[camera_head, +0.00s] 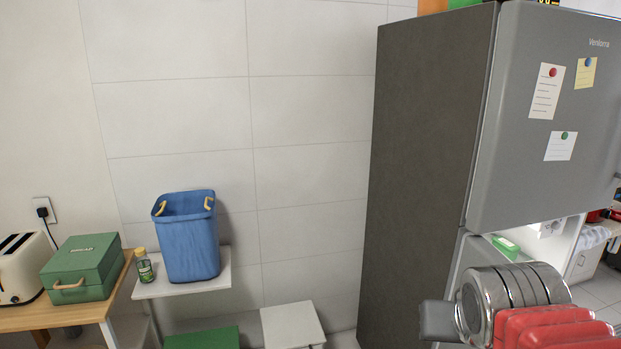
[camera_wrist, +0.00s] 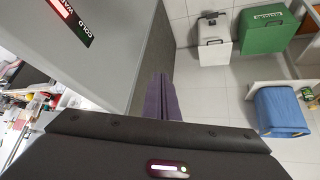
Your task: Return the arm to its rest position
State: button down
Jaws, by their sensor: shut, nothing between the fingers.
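My gripper (camera_wrist: 161,80) shows in the wrist view as two purple-grey fingers pressed together, with nothing between them. It points out over the tiled floor, and in the picture its tips lie beside the fridge's side. My arm (camera_head: 530,305), with a metal joint and red parts, shows at the lower right of the head view in front of the fridge. I cannot make out the fingers in the head view.
A grey fridge (camera_head: 425,150) stands close on the right. A blue bin (camera_head: 190,245) and a small bottle (camera_head: 144,266) stand on a white shelf. A green box (camera_head: 84,268) and a toaster (camera_head: 20,268) sit on a wooden table. A white bin (camera_wrist: 211,42) stands on the floor.

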jog(key=s+a+f+n+g+y, duration=0.1)
jog(key=s+a+f+n+y, duration=0.1)
jog(key=s+a+f, duration=0.4)
jog(key=shift+s+a+g, duration=0.3)
jog(key=shift+s+a, duration=0.35)
jog(key=shift+s, duration=0.6)
jog(key=shift+s, duration=0.1)
